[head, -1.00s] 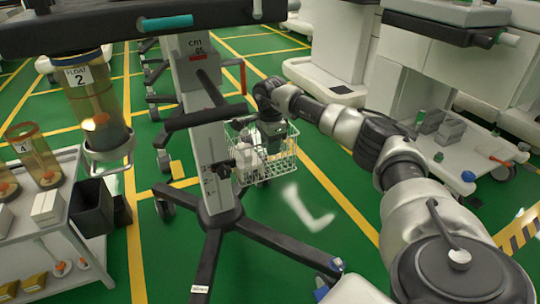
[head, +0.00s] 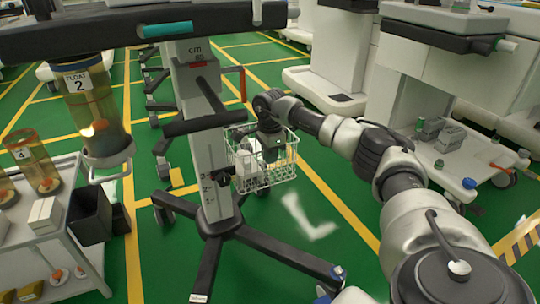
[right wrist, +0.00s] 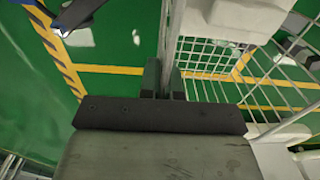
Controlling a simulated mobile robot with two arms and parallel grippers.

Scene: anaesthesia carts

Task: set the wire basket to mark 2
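The wire basket (head: 284,178) is a white mesh basket on the right side of a grey mast (head: 210,130). White items (head: 246,165) lie in it. The mast carries a scale with "cm" near its top and small numerals, 3 and 2 among them, low down beside a black knob (head: 223,178). My right gripper (head: 270,150) points down at the basket. In the right wrist view, its two dark fingers (right wrist: 165,82) stand close on either side of a pale basket bar and look shut on it. The basket's mount is partly hidden. My left gripper is not in view.
The mast stands on a dark wheeled star base (head: 222,224). A shelf cart (head: 45,238) with a black bin (head: 90,212) is at the left. A hanging "FLOAT 2" cylinder (head: 97,115) is at upper left. White carts (head: 425,80) stand at the right; green floor lies between.

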